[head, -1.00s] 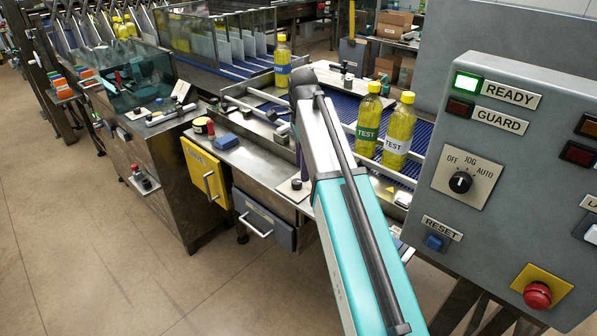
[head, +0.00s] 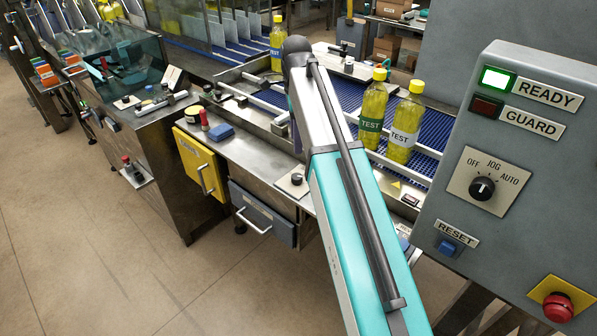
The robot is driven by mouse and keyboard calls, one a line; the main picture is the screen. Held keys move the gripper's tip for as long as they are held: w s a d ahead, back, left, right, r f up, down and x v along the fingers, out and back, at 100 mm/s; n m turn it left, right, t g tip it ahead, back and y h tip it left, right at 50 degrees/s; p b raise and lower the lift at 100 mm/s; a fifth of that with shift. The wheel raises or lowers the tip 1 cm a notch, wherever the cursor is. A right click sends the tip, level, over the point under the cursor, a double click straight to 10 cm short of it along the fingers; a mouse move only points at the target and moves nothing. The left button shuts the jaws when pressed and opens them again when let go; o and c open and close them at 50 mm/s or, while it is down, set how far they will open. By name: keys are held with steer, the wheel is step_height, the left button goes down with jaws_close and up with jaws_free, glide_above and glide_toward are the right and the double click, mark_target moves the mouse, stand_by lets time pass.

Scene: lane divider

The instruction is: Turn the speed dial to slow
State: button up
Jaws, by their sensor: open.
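No dial with a readable speed or slow label shows. The grey control panel (head: 530,145) at the right carries a black selector knob (head: 482,188) on a plate marked OFF, JOG and AUTO. Its pointer looks turned up toward JOG. A small dark round knob (head: 296,179) sits on a light plate at the metal counter's right end, just left of my arm; its marking is too small to read. My teal and white arm reaches up the middle of the view. My gripper is hidden beyond the arm's far end.
A green TEST bottle (head: 373,110) and a white TEST bottle (head: 406,124) stand on the blue conveyor (head: 352,96) right of my arm. Another yellow bottle (head: 277,45) stands farther back. A yellow drawer (head: 200,168) and a blue-grey drawer (head: 262,213) front the counter. Floor at left is clear.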

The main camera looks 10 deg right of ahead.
mark_target(297, 176)
steer(key=shift+f, duration=0.15)
steer(key=shift+s+f+p, duration=0.1)
steer(key=shift+f+p, duration=1.5)
steer(key=shift+f, duration=5.1)
steer(key=c, duration=1)
steer(key=shift+c, duration=0.2)
